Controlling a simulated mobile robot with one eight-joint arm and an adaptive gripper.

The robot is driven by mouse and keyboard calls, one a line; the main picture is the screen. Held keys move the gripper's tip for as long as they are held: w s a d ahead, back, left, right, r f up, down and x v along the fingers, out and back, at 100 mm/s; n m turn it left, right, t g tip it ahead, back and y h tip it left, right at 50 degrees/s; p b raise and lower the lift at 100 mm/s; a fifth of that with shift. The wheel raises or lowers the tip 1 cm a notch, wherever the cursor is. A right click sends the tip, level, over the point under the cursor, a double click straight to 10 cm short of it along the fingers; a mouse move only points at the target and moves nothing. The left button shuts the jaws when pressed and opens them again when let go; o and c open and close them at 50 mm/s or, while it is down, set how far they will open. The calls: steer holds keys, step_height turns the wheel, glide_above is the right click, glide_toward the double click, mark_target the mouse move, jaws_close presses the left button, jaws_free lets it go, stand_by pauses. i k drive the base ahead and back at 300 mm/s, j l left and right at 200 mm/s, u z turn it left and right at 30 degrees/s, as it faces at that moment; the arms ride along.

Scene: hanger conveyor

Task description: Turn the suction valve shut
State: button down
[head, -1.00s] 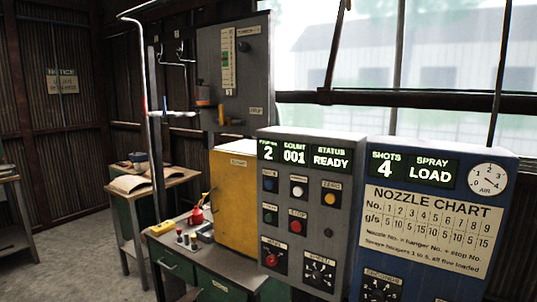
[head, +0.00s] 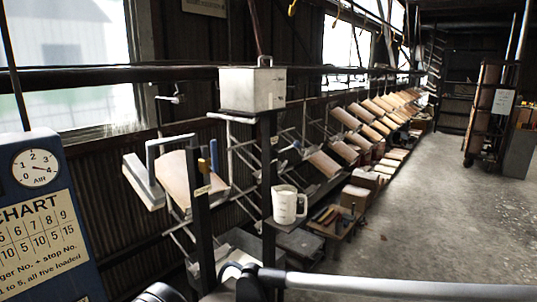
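I cannot make out for sure which fitting is the suction valve. A small grey fitting with a handle (head: 175,97) sits on the wall below the window rail. A small blue upright part (head: 213,156) shows at the top of a dark post, with a small yellowish label (head: 202,190) below it. Neither is clear enough to tell open from shut. Dark and light parts with a long grey tube, probably my arm, cross the bottom of the head view. No gripper fingertips can be made out.
A blue cabinet (head: 88,272) with an air gauge (head: 36,167) stands at the left. A rack of slanted boards (head: 345,118) runs along the wall. A white jug (head: 288,204) and a grey box (head: 252,89) stand in front. The floor (head: 440,195) at right is open.

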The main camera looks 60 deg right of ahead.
mark_target(214, 152)
steer(key=z, duration=1.4)
steer(key=k+j+z, duration=0.2)
steer(key=i+j, duration=0.1)
